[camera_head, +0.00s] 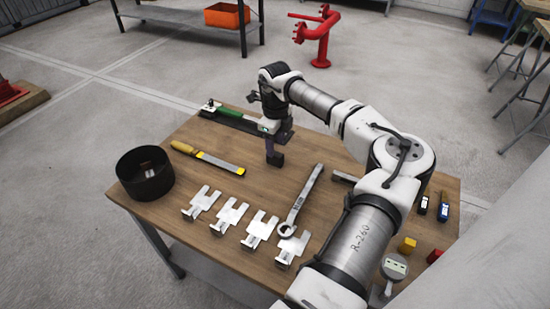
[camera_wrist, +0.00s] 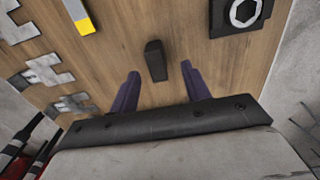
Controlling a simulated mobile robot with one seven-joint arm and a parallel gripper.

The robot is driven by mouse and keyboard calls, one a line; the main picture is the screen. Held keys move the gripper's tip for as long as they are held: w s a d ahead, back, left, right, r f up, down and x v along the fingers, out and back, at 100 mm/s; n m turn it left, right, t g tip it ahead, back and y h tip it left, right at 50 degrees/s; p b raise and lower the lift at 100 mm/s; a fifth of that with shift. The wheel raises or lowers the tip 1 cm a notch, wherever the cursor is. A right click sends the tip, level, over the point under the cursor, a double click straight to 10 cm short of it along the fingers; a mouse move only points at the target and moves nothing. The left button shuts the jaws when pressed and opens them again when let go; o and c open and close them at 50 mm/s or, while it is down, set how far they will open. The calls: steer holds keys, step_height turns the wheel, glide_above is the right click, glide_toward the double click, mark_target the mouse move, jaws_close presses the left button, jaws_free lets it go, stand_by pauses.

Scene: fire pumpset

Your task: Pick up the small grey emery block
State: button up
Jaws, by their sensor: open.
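The small emery block (camera_wrist: 155,60) is a dark grey block on the wooden table, near the centre of the wrist view. In the head view a dark block (camera_head: 276,159), apparently the same one, shows right at the lower end of my gripper (camera_head: 269,148). My gripper (camera_wrist: 160,72) is open, with one purple finger to each side of the block's near end in the wrist view. Gaps show between the block and both fingers. I cannot tell how far above the table the fingertips are.
A yellow-handled file (camera_head: 208,158) lies left of the block, with several metal brackets (camera_head: 230,215) and a wrench (camera_head: 301,200) nearer. A black bowl (camera_head: 145,173) stands at the left edge. Small yellow (camera_head: 407,244) and red blocks lie right.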

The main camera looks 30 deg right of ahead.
steer(key=shift+s+a+f+p, duration=0.1)
steer(key=shift+f+p, duration=0.15)
steer(key=shift+f, duration=1.1)
steer(key=shift+s+a+f+p, duration=0.1)
steer(key=shift+f+p, duration=0.15)
steer(key=shift+f, duration=1.1)
jaws_close()
steer(key=shift+r, duration=0.1)
step_height(320, 180, up, 20)
steer(key=b, duration=0.1)
steer(key=c, duration=0.6)
jaws_free()
steer(key=c, duration=0.4)
